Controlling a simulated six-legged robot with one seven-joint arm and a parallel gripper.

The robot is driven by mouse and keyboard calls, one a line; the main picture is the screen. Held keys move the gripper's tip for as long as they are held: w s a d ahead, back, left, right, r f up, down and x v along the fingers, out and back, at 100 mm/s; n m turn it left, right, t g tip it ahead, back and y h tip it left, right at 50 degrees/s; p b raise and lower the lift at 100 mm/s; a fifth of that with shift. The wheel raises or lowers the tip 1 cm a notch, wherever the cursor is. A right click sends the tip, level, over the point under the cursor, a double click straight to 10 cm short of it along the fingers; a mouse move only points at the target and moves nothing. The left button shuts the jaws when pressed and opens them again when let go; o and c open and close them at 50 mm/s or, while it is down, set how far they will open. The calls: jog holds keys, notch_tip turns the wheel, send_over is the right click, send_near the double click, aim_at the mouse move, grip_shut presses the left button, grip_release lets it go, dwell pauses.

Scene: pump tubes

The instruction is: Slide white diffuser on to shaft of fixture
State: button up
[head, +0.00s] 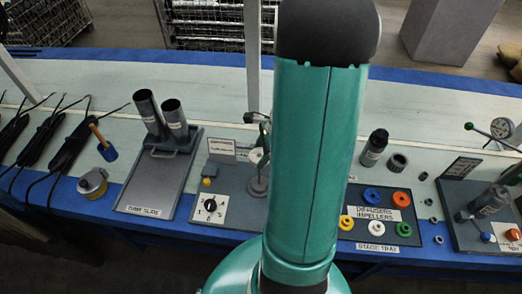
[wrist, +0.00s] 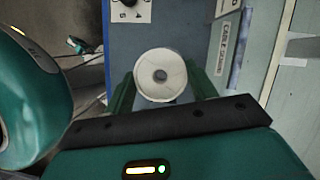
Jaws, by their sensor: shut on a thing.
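The white diffuser (wrist: 150,90), a round disc with a dark centre hole, sits between the green fingers of my gripper (wrist: 162,78) in the wrist view. My gripper is shut on it. The fixture (head: 225,180) is a grey plate with a numbered dial, a yellow knob and a round grey base (head: 257,188), left of my arm in the head view. A small pale round shape shows above that base, partly behind my arm. The fixture's dial (wrist: 130,10) is at the top of the wrist view. I cannot tell whether the shaft is in the diffuser's hole.
A stage tray (head: 388,240) right of my arm holds blue, orange, yellow, green and white rings. Two dark tubes (head: 150,112) stand on the tube slide plate (head: 150,197) to the left. A dark cylinder (head: 374,148) and a gauge stand (head: 490,205) are on the right.

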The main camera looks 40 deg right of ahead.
jog(key=shift+f, duration=0.7)
jog(key=o, duration=1.1)
jog(key=shift+c, duration=0.2)
jog(key=shift+r, duration=0.1)
jog(key=v, duration=1.3)
jog(key=shift+r, duration=0.35)
jog(key=a+r+n+t+h, duration=0.1)
jog(key=a+r+n, duration=0.3)
jog(key=a+n, duration=0.4)
jog(key=a+r+n+t+h, duration=0.1)
jog(key=a+r+n, duration=0.4)
jog(key=a+n, duration=0.4)
jog(key=s+a+r+n+h, duration=0.1)
jog(key=a+r+n, duration=0.3)
jog(key=a+n, duration=0.4)
jog(key=shift+a+r+t+h, duration=0.35)
jog(key=shift+a+t+h, duration=0.05)
jog(key=shift+a, duration=0.85)
